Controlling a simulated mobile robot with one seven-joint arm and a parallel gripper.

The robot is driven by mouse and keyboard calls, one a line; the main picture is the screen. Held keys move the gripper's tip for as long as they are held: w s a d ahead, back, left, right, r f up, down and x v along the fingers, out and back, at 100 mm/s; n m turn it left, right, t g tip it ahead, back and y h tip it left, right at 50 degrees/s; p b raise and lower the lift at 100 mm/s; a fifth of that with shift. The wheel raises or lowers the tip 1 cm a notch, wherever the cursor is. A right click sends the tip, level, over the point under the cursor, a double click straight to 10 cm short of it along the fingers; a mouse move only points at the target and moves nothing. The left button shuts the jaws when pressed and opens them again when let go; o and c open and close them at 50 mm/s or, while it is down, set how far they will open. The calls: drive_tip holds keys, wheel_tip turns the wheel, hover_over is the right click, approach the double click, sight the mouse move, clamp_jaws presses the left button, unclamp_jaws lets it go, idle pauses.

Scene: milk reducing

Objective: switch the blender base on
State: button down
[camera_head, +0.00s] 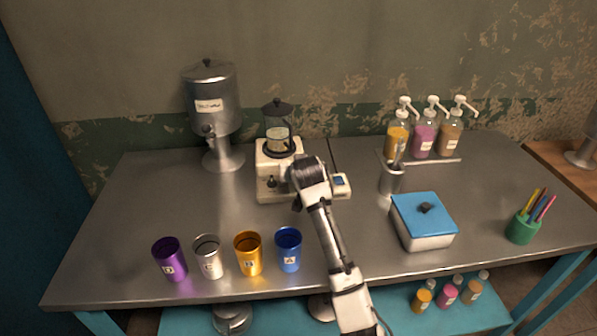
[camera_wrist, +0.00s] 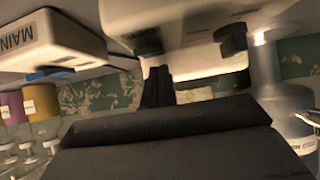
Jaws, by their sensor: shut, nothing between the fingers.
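The cream-white blender base (camera_head: 266,186) stands near the back middle of the steel table, with a lidded glass jar (camera_head: 278,135) holding pale contents on top. In the head view my arm and hand cover the base's right front. In the wrist view, which looks turned over, the base (camera_wrist: 185,22) fills the top, with a green button (camera_wrist: 147,51) and a dark knob (camera_wrist: 231,38) on its front. My gripper (camera_wrist: 157,84) is shut and empty. Its dark fingertips are right by the green button; I cannot tell whether they touch it.
A small white box (camera_head: 341,190) marked MAIN, with a blue part, sits right of the base. A metal dispenser (camera_head: 210,95) stands left. Several coloured cups line the front left. A blue-lidded box (camera_head: 424,222), utensil holder (camera_head: 391,181) and pump bottles (camera_head: 424,138) are right.

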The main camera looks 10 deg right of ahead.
drive_tip(key=r+p, duration=0.3)
drive_tip(key=r, duration=0.1)
drive_tip(key=shift+w+p, duration=0.3)
drive_tip(key=s+r+b, duration=0.3)
drive_tip(key=s+r, duration=0.3)
drive_tip(key=r, duration=0.2)
